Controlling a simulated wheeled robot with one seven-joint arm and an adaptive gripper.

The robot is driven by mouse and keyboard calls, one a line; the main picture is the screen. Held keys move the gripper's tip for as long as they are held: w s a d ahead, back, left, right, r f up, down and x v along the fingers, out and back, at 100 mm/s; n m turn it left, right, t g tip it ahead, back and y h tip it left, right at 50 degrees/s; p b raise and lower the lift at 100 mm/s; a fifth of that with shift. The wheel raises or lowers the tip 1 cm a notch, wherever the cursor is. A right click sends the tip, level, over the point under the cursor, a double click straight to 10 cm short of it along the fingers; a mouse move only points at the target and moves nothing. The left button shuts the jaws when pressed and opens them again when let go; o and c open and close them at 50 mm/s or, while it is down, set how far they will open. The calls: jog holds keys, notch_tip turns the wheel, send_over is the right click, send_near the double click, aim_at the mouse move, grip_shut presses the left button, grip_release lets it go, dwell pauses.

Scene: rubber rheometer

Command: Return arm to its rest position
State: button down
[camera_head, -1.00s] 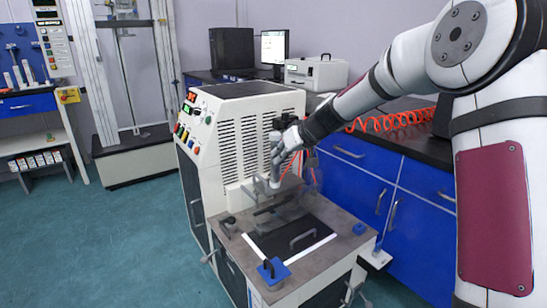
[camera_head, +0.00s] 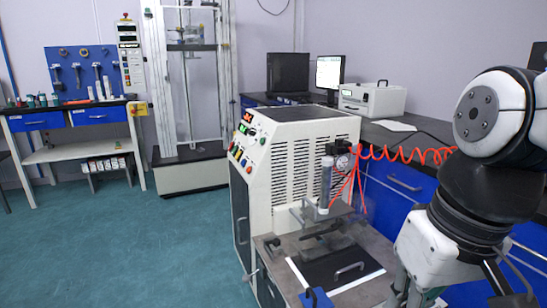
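My arm fills the right side of the head view, its white and black links folded down in front of the blue cabinets. My gripper (camera_head: 404,289) seems to be at the lower right, over the right edge of the rheometer's worktop (camera_head: 270,246), partly cut off by the frame. Its fingers are too unclear to tell whether they are open or shut, or whether they hold anything. The rheometer (camera_head: 290,160) is a cream cabinet with vents and coloured buttons. A black plate with a handle (camera_head: 348,271) lies on its worktop.
A blue handle piece (camera_head: 316,298) stands at the worktop's front. Red coiled hose (camera_head: 400,153) runs behind my arm. A dark counter with a white box (camera_head: 372,99) and a monitor (camera_head: 329,72) stands behind. The green floor (camera_head: 150,250) at left is clear.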

jog(key=s+d+f+m+g+h, duration=0.1)
jog(key=s+d+f+m, duration=0.15)
jog(key=s, duration=0.95)
notch_tip(320, 180, up, 31)
jog(key=d+t+p, duration=0.1)
jog(key=t+p, duration=0.2)
jog(key=p, duration=2.7)
jog(key=shift+w+d+r+n+t, duration=0.15)
jog(key=shift+w+n+t, duration=0.15)
jog(key=shift+n+t, duration=0.15)
